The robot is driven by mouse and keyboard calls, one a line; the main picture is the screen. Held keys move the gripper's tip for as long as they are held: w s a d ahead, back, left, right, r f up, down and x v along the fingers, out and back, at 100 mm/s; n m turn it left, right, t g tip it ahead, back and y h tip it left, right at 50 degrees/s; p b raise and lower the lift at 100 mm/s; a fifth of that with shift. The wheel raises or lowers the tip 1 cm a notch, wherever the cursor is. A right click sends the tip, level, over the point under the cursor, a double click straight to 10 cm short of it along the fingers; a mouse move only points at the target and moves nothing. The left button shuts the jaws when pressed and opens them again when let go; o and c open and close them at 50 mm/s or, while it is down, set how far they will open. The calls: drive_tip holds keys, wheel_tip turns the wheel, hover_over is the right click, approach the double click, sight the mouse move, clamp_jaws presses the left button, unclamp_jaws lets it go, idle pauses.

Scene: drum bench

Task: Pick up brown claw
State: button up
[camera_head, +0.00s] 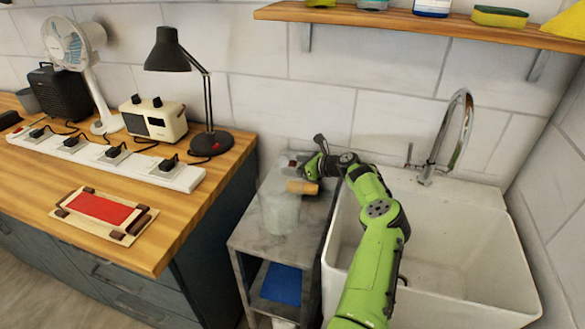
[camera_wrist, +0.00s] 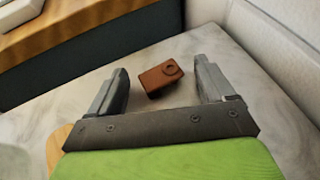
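The brown claw (camera_wrist: 160,78) is a small reddish-brown block with a round feature on its face. In the wrist view it lies on the grey marble top between the two fingers of my gripper (camera_wrist: 162,66). The fingers are wide apart, with a gap to the claw on both sides. In the head view my gripper (camera_head: 306,167) is low over the grey stand between bench and sink; the claw is mostly hidden there. Similar dark brown pieces sit around the red panel (camera_head: 100,208) on the wooden bench.
A translucent jar (camera_head: 279,211) and a tan wooden cylinder (camera_head: 302,187) are close beside my gripper on the grey stand (camera_head: 262,246). The white sink (camera_head: 450,245) is to the right. A black lamp (camera_head: 211,142) and white power strip (camera_head: 105,163) stand on the bench.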

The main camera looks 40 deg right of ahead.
drive_tip(key=c, duration=1)
wheel_tip(320, 180, up, 28)
drive_tip(key=p, duration=0.8)
drive_tip(key=shift+p, duration=0.3)
